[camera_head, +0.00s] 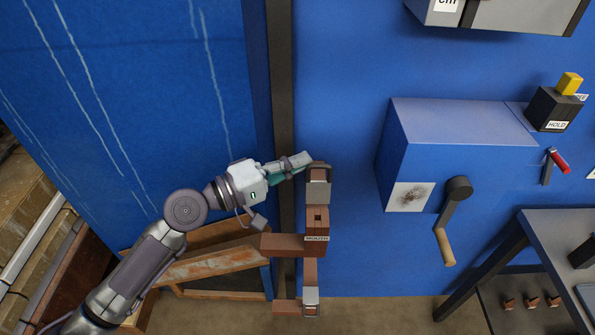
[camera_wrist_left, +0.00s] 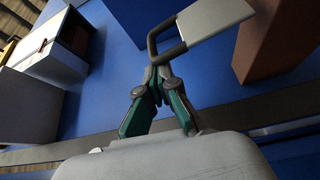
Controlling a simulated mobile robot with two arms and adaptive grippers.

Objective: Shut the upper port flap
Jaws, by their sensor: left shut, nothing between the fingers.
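In the left wrist view the grey flap (camera_wrist_left: 215,20) and dark handle (camera_wrist_left: 165,50) are just beyond my fingertips. My left gripper (camera_head: 304,160) is shut and empty, beside the stand's upper left end; it also shows in the left wrist view (camera_wrist_left: 155,75). I cannot tell whether it touches the handle. A similar lower flap (camera_head: 311,296) is below. My right gripper is not in view.
A blue box with a crank (camera_head: 446,225) juts from the wall at right. A dark vertical post (camera_head: 279,100) is behind my gripper. Wooden beams (camera_head: 205,262) lie at lower left, and a table (camera_head: 555,240) stands at lower right.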

